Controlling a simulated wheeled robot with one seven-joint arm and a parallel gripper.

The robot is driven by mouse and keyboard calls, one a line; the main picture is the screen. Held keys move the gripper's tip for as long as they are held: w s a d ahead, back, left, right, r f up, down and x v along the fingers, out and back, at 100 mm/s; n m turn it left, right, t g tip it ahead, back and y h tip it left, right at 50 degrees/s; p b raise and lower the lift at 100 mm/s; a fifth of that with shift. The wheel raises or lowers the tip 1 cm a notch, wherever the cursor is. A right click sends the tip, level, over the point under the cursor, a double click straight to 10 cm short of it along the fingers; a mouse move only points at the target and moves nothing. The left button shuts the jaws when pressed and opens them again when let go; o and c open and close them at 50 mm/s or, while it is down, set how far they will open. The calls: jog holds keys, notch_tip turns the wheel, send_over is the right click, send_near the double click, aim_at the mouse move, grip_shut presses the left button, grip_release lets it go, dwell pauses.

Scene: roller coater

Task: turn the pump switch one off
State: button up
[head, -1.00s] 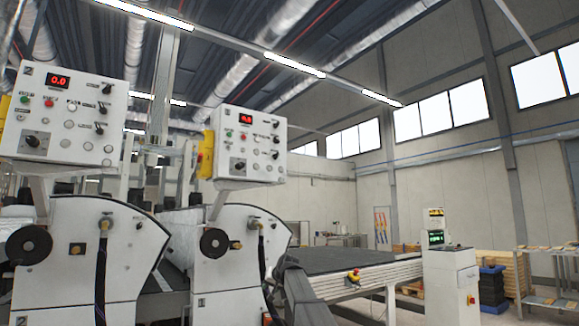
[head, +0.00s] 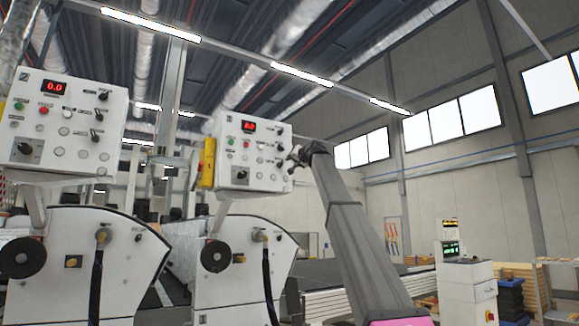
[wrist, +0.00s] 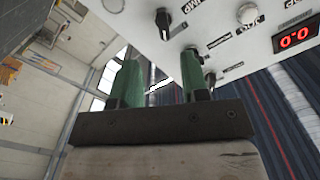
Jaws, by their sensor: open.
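The right control panel (head: 248,160) is a white box with a red digital display, buttons and black switches. In the wrist view it also shows (wrist: 240,60), tilted. A black knob (wrist: 163,20) there sits beside a label that seems to read PUMP. I cannot tell which one is pump switch one. My gripper (wrist: 160,68) is open and empty, its two green fingers close to the panel edge. In the head view my gripper (head: 298,157) is at the panel's right edge; its contact is unclear.
A similar left control panel (head: 65,125) stands over the left roller machine (head: 85,265). A yellow box (head: 207,162) is on the right panel's left side. A white control post (head: 465,285) stands at the right. Open hall space lies beyond my arm.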

aim_at(282, 163)
jog(key=x, duration=0.7)
jog(key=r+x, duration=0.1)
jog(key=x, duration=0.2)
jog(key=shift+w+a, duration=0.15)
jog(key=shift+w, duration=0.15)
grip_shut()
